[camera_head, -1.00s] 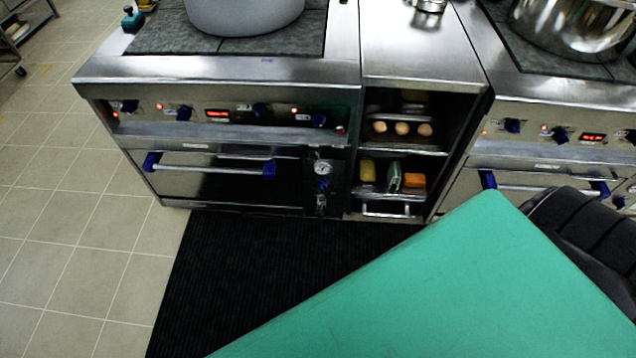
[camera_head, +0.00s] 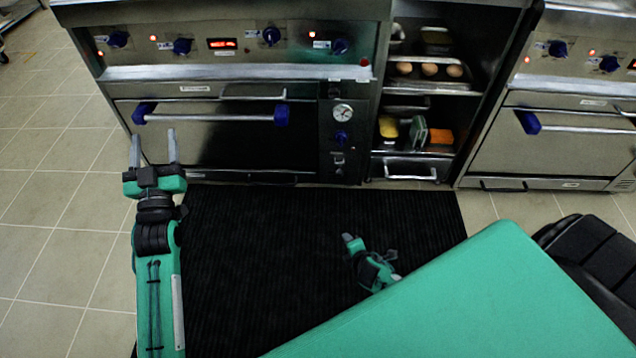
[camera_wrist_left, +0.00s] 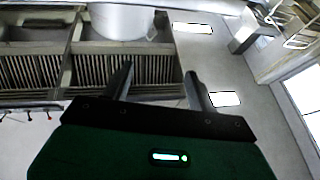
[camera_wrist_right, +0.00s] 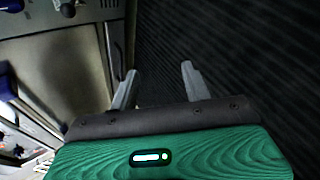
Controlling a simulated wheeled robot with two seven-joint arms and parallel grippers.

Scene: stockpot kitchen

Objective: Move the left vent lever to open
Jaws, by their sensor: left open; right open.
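The left oven (camera_head: 200,145) has a door handle (camera_head: 210,117) with blue ends. Right of its door is a narrow panel with a round gauge (camera_head: 343,113), a blue knob (camera_head: 341,138) and a small metal fitting (camera_head: 338,160). I cannot tell which part is the vent lever. My left gripper (camera_head: 153,137) is open and empty, upright in front of the door's left part; its fingers also show in the left wrist view (camera_wrist_left: 160,82). My right gripper (camera_wrist_right: 158,78) is open and empty above the dark mat; in the head view it is partly hidden by a teal part of me.
A black ribbed mat (camera_head: 250,250) covers the floor before the left oven. An open shelf unit with eggs (camera_head: 429,69) and an orange block (camera_head: 441,136) stands to its right. A second oven (camera_head: 570,150) is further right. Tiled floor (camera_head: 50,250) is clear at left.

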